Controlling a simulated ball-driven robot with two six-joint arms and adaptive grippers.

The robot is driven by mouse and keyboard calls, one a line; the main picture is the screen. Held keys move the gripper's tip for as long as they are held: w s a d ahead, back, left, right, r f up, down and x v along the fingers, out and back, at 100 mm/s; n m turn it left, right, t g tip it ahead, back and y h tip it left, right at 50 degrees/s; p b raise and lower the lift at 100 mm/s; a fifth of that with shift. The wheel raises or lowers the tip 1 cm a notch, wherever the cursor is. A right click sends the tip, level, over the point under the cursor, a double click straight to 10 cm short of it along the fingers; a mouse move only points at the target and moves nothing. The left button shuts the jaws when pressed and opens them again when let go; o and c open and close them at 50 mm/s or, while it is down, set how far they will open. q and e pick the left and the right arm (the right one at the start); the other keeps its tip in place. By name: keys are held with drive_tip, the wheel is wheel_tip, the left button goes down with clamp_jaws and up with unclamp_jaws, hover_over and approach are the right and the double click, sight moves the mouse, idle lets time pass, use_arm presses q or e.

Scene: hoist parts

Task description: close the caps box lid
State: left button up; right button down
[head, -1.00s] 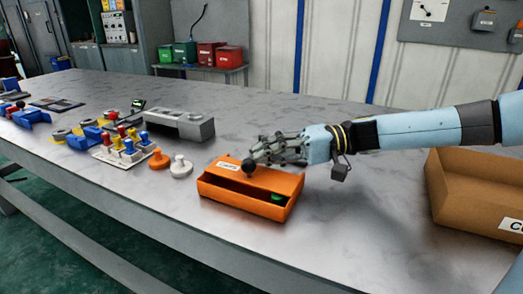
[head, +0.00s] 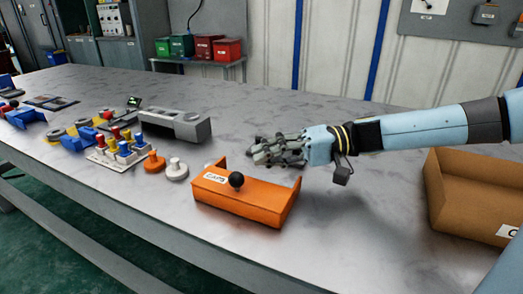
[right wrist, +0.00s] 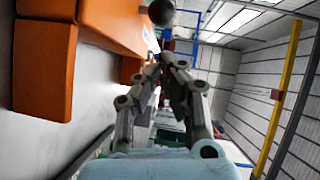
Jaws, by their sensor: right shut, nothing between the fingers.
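The orange caps box (head: 240,212) stands on the grey table in the head view. Its lid (head: 262,193), with a white label and a round black knob (head: 236,180), lies across the front part of the top, and I see no opening or contents there. Higher orange edges show at the back left and back right. My right gripper (head: 254,152) is shut and empty just behind the box, apart from the knob. In the right wrist view the shut fingers (right wrist: 173,68) point toward the knob (right wrist: 161,12), with orange box parts at upper left. My left gripper is not in view.
Orange and white round pieces (head: 154,162) and a rack of coloured pegs (head: 118,152) stand left of the box. A grey block (head: 172,126) lies behind them. A brown open box (head: 470,205) stands at right. The table behind my gripper is clear.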

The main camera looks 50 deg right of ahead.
drive_tip(key=d, duration=0.1)
drive_tip(key=s+d, duration=0.1)
drive_tip(key=d+p, duration=0.1)
drive_tip(key=shift+s+d+r, duration=0.1)
drive_tip(key=shift+s+r, duration=0.05)
drive_tip(key=shift+s, duration=0.15)
drive_tip(key=p+v, duration=0.1)
drive_tip(key=v, duration=0.4)
drive_tip(key=shift+s+d+r+p, duration=0.1)
drive_tip(key=shift+s+r+p, duration=0.05)
drive_tip(key=shift+s+p, duration=0.25)
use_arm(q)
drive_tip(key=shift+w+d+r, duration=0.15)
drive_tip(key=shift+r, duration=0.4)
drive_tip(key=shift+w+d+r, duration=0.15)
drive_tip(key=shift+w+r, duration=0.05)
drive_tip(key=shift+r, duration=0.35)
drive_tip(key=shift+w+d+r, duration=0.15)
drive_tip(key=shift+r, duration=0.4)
use_arm(e)
drive_tip(key=shift+s+d, duration=0.45)
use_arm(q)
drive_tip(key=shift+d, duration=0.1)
use_arm(e)
drive_tip(key=shift+r, duration=0.1)
